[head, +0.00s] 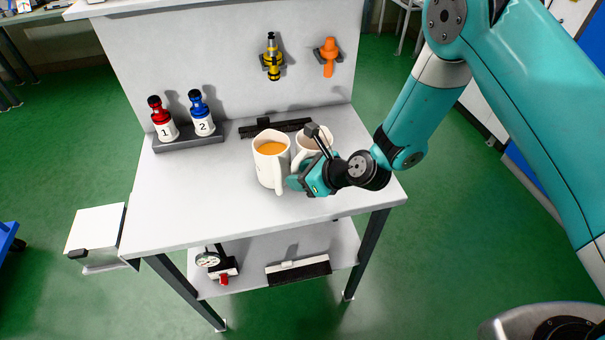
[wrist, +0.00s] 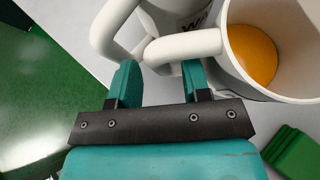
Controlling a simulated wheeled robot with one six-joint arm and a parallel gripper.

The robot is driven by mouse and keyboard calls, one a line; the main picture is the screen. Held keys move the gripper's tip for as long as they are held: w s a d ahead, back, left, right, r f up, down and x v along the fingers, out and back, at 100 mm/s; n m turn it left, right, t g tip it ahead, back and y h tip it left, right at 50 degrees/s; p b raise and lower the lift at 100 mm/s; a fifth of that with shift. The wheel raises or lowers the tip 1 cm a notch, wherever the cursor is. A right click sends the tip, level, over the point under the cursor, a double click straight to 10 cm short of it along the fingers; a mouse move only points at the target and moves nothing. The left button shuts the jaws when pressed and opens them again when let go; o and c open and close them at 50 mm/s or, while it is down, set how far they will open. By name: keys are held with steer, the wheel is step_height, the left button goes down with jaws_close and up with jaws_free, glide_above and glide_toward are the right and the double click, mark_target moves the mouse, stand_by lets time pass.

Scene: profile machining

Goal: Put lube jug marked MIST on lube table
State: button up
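Two white jugs stand side by side on a light grey workbench (head: 185,210). The left jug (head: 268,170) holds orange liquid, and its handle faces the front. It is at the right in the wrist view (wrist: 232,75). The other jug (head: 310,143) is partly hidden behind my gripper; in the wrist view it is at the top (wrist: 185,15), with dark letters cut off by the orange-filled jug's handle. I cannot read MIST on either jug. My gripper (head: 297,181) is open, low by the jugs. In the wrist view its fingers (wrist: 160,82) stand apart around the orange-filled jug's handle end; contact is unclear.
Bottles marked 1 (head: 166,128) and 2 (head: 203,120) stand in a dark tray at the back left. A yellow-black tool holder (head: 271,60) and an orange one (head: 328,58) hang on the back panel. The bench's front left is clear.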

steer(key=shift+r, duration=0.15)
steer(key=b+v, duration=0.2)
steer(key=v, duration=1)
steer(key=s+r+n+g, duration=0.4)
steer(key=s+r+n, duration=0.45)
steer(key=n, duration=0.65)
steer(key=s+d+r+n+g+h, duration=0.1)
steer(key=s+d+r+n+h, duration=0.1)
steer(key=s+r+n, duration=0.3)
steer(key=s+d+r+n+g+h, duration=0.1)
steer(key=s+d+r+n+h, duration=0.2)
steer(key=n, duration=0.8)
steer(key=s+d+r, duration=0.1)
steer(key=s+d, duration=0.1)
steer(key=s, duration=0.1)
steer(key=shift+r+n, duration=0.3)
steer(key=shift+r, duration=0.05)
steer(key=shift+s+d, duration=0.15)
